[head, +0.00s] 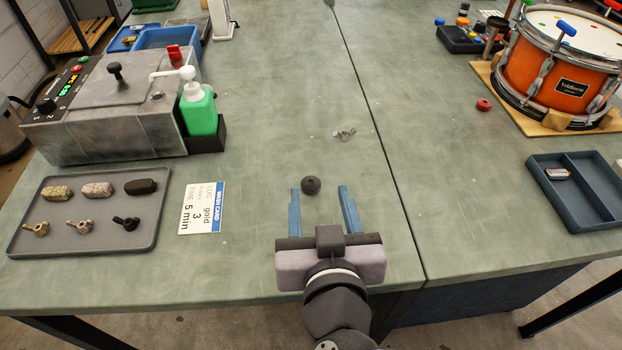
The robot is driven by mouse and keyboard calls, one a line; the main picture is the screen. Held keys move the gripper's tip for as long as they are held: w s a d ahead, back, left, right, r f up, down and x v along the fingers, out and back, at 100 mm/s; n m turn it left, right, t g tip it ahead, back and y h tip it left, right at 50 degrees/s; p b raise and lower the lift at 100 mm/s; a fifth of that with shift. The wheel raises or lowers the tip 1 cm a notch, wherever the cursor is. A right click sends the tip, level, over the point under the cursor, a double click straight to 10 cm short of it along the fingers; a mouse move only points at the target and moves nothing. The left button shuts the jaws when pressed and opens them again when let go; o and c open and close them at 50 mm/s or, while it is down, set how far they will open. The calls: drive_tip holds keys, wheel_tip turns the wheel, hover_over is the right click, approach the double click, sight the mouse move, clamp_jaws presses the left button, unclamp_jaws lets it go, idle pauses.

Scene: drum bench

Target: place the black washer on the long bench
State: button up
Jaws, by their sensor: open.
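The black washer (311,185), a small dark round piece with a hole in its top, shows on the green bench top (260,130) left of the dark seam. My gripper (319,188) is open, its two blue fingers pointing away from me. The washer is between the fingertips, nearer the left one, with a gap on both sides. I cannot tell the height of the fingers above the bench.
A grey tray (85,245) with several small parts, a white card (201,208) and a green bottle (198,112) are left. A wing nut (344,134) lies beyond the washer. Right of the seam are a red washer (483,104), a blue tray (578,214) and an orange drum (553,80).

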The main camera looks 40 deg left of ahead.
drive_tip(key=w+a+r+h+p, duration=0.1)
drive_tip(key=w+r+h+p, duration=0.1)
drive_tip(key=w+r+p, duration=0.75)
drive_tip(key=w+a+r+h+p, duration=0.1)
drive_tip(key=w+r+h+p, duration=0.3)
drive_tip(key=p, duration=1)
drive_tip(key=a+f+n+g+y+p, duration=0.2)
drive_tip(key=a+g+p, duration=0.1)
drive_tip(key=a, duration=0.4)
drive_tip(key=a+f+n+g+y+p, duration=0.2)
drive_tip(key=a+f, duration=0.1)
drive_tip(key=a, duration=0.4)
drive_tip(key=g+h, duration=0.5)
drive_tip(key=h, duration=0.3)
hover_over(311, 182)
drive_tip(key=f, duration=0.2)
drive_tip(key=shift+w+a+f+m, duration=0.2)
drive_tip(key=shift+a+f+m, duration=0.1)
drive_tip(key=shift+a+m, duration=0.1)
drive_tip(key=shift+s+d+m+g, duration=0.2)
drive_tip(key=shift+d+m+g, duration=0.1)
drive_tip(key=shift+d, duration=0.05)
drive_tip(key=shift+m, duration=0.3)
drive_tip(key=shift+f+p, duration=1.5)
drive_tip(key=shift+f, duration=2.25)
